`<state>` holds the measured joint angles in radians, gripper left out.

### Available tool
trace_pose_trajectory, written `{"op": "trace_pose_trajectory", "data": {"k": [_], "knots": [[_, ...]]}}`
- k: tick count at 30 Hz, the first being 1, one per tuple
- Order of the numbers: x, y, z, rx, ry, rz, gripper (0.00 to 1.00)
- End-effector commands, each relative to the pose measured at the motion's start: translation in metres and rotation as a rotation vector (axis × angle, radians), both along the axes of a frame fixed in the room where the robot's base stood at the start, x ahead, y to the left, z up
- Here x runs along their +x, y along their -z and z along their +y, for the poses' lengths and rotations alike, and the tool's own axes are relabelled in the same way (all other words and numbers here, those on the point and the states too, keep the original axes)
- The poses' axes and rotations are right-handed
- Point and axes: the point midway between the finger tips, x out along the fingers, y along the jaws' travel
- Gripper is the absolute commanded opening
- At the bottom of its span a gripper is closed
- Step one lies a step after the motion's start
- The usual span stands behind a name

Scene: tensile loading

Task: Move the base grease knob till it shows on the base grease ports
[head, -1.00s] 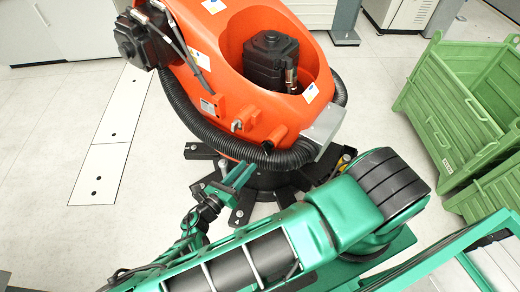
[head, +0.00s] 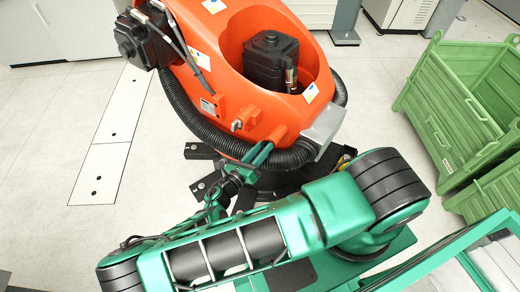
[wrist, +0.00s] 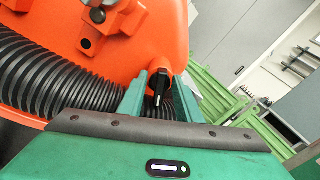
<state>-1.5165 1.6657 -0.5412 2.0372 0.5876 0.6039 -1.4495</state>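The large orange robot (head: 225,90) stands on a dark base (head: 262,182), mostly behind my arm. My gripper (head: 262,150) is at the front of the orange body, just by the thick black corrugated hose. In the wrist view, the two green fingers of my gripper (wrist: 160,84) stand apart. A small black knob-like piece with a pale tip (wrist: 160,85) shows in the gap between them, below an orange boss. I see space beside it; contact with the fingers is not clear. I cannot pick out the base grease ports; that part is dark or hidden.
The corrugated hose (head: 195,125) wraps the orange body close to my fingers; it also shows in the wrist view (wrist: 60,80). Green crates (head: 455,110) stand at the right. A grey bracket (head: 328,124) is right of my gripper. Floor at the left is open.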

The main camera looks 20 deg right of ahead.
Motion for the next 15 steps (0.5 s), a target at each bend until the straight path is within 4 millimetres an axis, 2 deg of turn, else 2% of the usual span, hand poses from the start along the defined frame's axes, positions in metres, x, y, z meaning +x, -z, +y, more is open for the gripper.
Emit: {"op": "trace_pose_trajectory", "data": {"k": [4, 5, 8, 9, 11, 12, 15], "knots": [[-0.0001, 0.0000, 0.0001, 0.000, 0.000, 0.000, 0.31], [-0.0001, 0.0000, 0.0001, 0.000, 0.000, 0.000, 0.26], [0.0000, 0.0000, 0.0002, 0.000, 0.000, 0.000, 0.03], [0.0000, 0.0001, 0.0003, 0.000, 0.000, 0.000, 0.00], [0.0003, 0.0001, 0.0005, 0.001, -0.001, -0.001, 0.00], [0.0004, 0.0005, 0.0067, 0.003, -0.004, -0.001, 0.00], [0.0007, 0.0004, 0.0043, 0.004, -0.005, -0.003, 0.00]]}}
